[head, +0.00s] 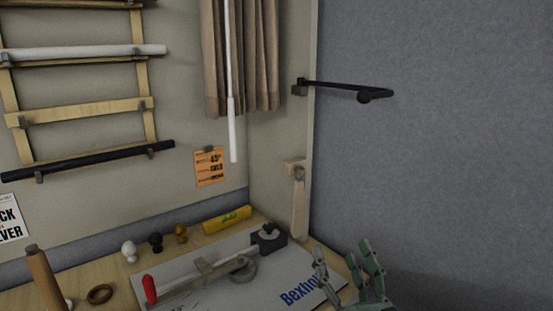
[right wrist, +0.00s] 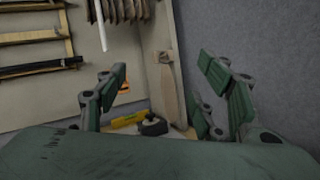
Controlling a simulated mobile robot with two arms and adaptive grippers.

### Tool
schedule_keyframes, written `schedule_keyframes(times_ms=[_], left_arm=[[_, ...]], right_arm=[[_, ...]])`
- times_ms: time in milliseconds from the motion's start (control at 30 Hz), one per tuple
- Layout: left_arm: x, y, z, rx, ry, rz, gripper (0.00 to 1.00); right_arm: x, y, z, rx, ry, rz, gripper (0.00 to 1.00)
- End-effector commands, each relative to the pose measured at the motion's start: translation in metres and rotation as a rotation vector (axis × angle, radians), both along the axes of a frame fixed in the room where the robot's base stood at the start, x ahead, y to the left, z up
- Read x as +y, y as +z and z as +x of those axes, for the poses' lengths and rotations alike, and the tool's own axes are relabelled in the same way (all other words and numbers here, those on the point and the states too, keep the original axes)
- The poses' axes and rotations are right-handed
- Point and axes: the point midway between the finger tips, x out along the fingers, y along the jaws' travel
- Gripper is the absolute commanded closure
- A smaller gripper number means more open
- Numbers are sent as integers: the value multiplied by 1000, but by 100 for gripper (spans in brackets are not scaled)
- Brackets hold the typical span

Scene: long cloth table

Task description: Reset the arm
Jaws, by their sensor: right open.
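My right gripper (head: 347,268) shows at the lower right of the head view, above the right end of the table. Its green-padded fingers are spread apart and nothing is between them. In the right wrist view the same gripper (right wrist: 165,85) is open, with its fingers at either side facing the wall corner. My left gripper is not in either view.
The table holds a grey board (head: 215,285) with a red-handled tool (head: 150,289), a yellow level (head: 228,219), several small knobs, a ring (head: 100,294) and a wooden cylinder (head: 45,278). A black bracket (head: 345,88) juts from the wall corner. Space around the gripper looks clear.

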Motion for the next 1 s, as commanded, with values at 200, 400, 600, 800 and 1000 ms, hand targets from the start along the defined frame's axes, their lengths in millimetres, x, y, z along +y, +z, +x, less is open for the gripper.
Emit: schedule_keyframes(times_ms=[200,400,600,800,1000], left_arm=[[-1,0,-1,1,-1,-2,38],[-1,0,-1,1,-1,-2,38],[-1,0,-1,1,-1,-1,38],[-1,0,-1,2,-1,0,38],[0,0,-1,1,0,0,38]], right_arm=[[-58,-107,-22,450,-145,907,38],[-89,-222,-98,714,-472,1669,38],[-93,-289,-183,782,-829,2158,38],[-87,-321,-258,745,-1166,2469,38],[-82,-363,-269,725,-1286,2533,38]])
